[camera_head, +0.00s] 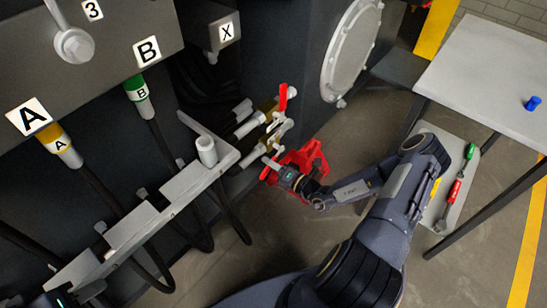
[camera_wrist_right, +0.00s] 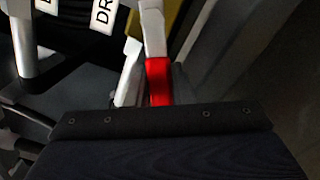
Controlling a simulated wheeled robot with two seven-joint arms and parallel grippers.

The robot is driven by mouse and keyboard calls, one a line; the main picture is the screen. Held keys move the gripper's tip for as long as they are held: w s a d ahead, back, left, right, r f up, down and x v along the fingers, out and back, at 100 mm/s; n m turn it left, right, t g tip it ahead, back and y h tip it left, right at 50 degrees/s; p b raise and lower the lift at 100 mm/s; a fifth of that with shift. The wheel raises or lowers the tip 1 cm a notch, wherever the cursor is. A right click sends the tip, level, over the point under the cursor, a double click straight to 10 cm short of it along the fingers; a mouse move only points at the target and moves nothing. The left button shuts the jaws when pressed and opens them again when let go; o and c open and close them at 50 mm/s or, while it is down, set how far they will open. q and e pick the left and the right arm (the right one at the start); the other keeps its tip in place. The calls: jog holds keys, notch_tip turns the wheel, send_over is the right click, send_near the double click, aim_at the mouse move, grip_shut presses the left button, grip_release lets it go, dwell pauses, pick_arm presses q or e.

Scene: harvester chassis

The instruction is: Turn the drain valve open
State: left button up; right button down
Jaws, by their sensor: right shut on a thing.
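In the right wrist view, a pale lever with a red grip (camera_wrist_right: 159,80) runs down to my right gripper (camera_wrist_right: 160,105), beside a label reading "DR", partly cut off. The gripper's dark housing hides the end of the grip and the fingertips. In the head view my right gripper (camera_head: 274,166) is at the lower of two pipe valves on the chassis side, shut on the red handle. The upper valve has a red handle (camera_head: 283,97) standing upright. Only a sliver of my left gripper (camera_head: 64,299) shows at the bottom left corner, and its jaws cannot be made out.
A red open-frame object (camera_head: 311,157) is just behind my right gripper. A grey bracket (camera_head: 150,215) and hoses marked A and B are to the left. A table (camera_head: 490,75) bearing a blue cap (camera_head: 533,103) stands right, with tools on its lower shelf (camera_head: 437,215).

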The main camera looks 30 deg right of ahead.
jog(key=m+p, duration=0.1)
jog(key=r+m+p, duration=0.1)
jog(key=shift+s+a+r+m, duration=0.15)
jog(key=shift+a+r+m, duration=0.1)
jog(key=shift+a+m, duration=0.05)
jog(key=shift+a+r+m+p, duration=0.1)
jog(key=shift+r+m+p, duration=0.25)
jog(key=shift+m, duration=0.35)
jog(key=shift+r+m+p, duration=0.2)
jog(key=shift+m+p, duration=0.25)
jog(key=shift+m, duration=0.25)
jog(key=c, duration=1.3)
grip_release()
jog(key=shift+r, duration=0.1)
jog(key=shift+o, duration=0.2)
jog(key=v, duration=0.7)
jog(key=shift+s+d+p, duration=0.2)
jog(key=shift+s+p, duration=0.15)
jog(key=shift+p, duration=0.05)
